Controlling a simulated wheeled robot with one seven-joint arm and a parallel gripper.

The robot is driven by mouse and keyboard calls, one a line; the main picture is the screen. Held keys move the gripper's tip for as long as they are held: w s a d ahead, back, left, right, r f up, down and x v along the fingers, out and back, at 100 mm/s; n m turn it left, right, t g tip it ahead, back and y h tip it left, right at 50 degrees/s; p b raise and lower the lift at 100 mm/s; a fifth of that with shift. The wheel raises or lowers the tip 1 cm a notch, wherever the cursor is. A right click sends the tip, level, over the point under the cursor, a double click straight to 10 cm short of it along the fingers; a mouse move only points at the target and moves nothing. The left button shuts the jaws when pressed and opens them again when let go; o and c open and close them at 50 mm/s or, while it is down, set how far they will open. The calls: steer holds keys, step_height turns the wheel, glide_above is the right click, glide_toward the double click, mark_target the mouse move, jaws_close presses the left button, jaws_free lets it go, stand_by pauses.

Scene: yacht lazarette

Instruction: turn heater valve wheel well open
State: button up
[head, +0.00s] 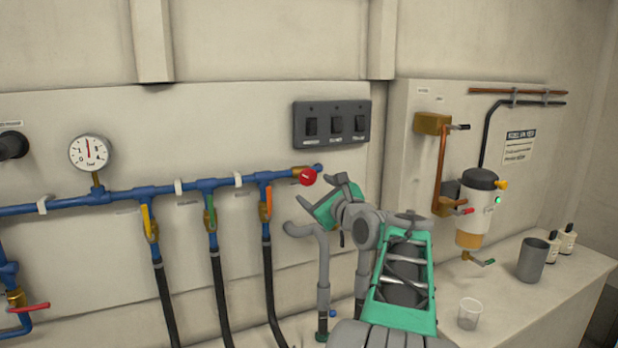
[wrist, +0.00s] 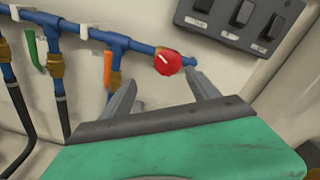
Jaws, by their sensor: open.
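A round red valve wheel (head: 307,176) sits near the right end of the blue pipe manifold (head: 110,194) on the wall panel. I take it for the heater valve wheel; its small marking is unreadable. In the wrist view the red wheel (wrist: 168,63) shows a pale mark on its face and lies just beyond and between my fingertips. My gripper (head: 314,206) is open and empty, below and a little right of the wheel in the head view. In the wrist view my gripper (wrist: 160,82) has one grey finger either side, with no visible contact.
Lever valves with green (head: 207,221) and orange (head: 268,203) handles hang left of the wheel, with black hoses below. A dark switch panel (head: 331,123) is above right. A pressure gauge (head: 90,152) is far left. A white-topped counter with a cup (head: 532,260) stands right.

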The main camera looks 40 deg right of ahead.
mark_target(310, 179)
steer(key=shift+m, duration=0.5)
steer(key=x, duration=0.2)
steer(key=p+x, duration=0.1)
steer(key=x, duration=0.2)
steer(key=d+r+p+x, duration=0.1)
steer(key=x, duration=0.1)
steer(key=shift+w+d, duration=0.15)
steer(key=c, duration=1.3)
